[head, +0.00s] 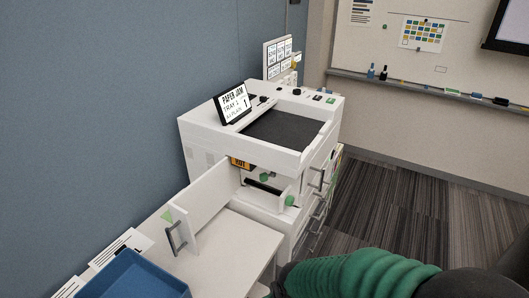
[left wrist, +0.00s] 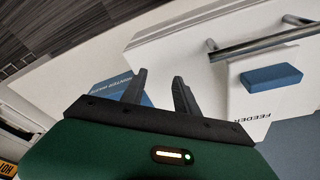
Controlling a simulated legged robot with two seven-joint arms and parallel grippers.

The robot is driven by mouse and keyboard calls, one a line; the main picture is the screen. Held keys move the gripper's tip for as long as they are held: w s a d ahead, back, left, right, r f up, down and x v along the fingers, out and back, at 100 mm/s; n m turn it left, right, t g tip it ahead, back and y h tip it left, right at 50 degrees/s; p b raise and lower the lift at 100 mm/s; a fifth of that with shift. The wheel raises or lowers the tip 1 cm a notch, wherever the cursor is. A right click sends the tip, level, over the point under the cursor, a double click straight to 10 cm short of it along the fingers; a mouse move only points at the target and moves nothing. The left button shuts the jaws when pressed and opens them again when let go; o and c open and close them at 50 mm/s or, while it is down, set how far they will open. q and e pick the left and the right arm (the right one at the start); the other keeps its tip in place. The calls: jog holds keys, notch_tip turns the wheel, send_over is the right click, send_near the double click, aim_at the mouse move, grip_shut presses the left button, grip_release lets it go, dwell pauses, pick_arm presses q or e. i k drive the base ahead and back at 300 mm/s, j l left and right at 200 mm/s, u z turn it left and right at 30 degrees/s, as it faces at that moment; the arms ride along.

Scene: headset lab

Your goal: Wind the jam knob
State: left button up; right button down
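The white printer (head: 215,135) stands against the blue wall in the head view, with its side door (head: 200,200) swung open. Inside the opening is a green knob (head: 264,177), and a second green knob (head: 289,200) sits lower right. I cannot tell which one is the jam knob. My left gripper (left wrist: 159,88) is open and empty in the left wrist view, near a white panel with a metal bar handle (left wrist: 265,42). It is not visible in the head view. My right gripper is in neither view; a green arm link of mine (head: 355,272) enters from the lower right.
A tilted sign reading PAPER JAM (head: 233,102) stands on the printer. Drawer handles (head: 318,182) stick out on its right side. A blue tray (head: 135,280) is at lower left. Striped floor (head: 385,205) at right is clear.

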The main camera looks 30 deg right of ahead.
aim_at(290, 199)
jog(key=i+l+z, duration=0.15)
jog(key=z, duration=0.25)
jog(key=i+z, duration=0.2)
jog(key=z, duration=0.15)
jog(key=i+l+z, duration=0.1)
jog(key=z, duration=0.3)
jog(key=i+j+z, duration=0.1)
jog(key=i+z, duration=0.25)
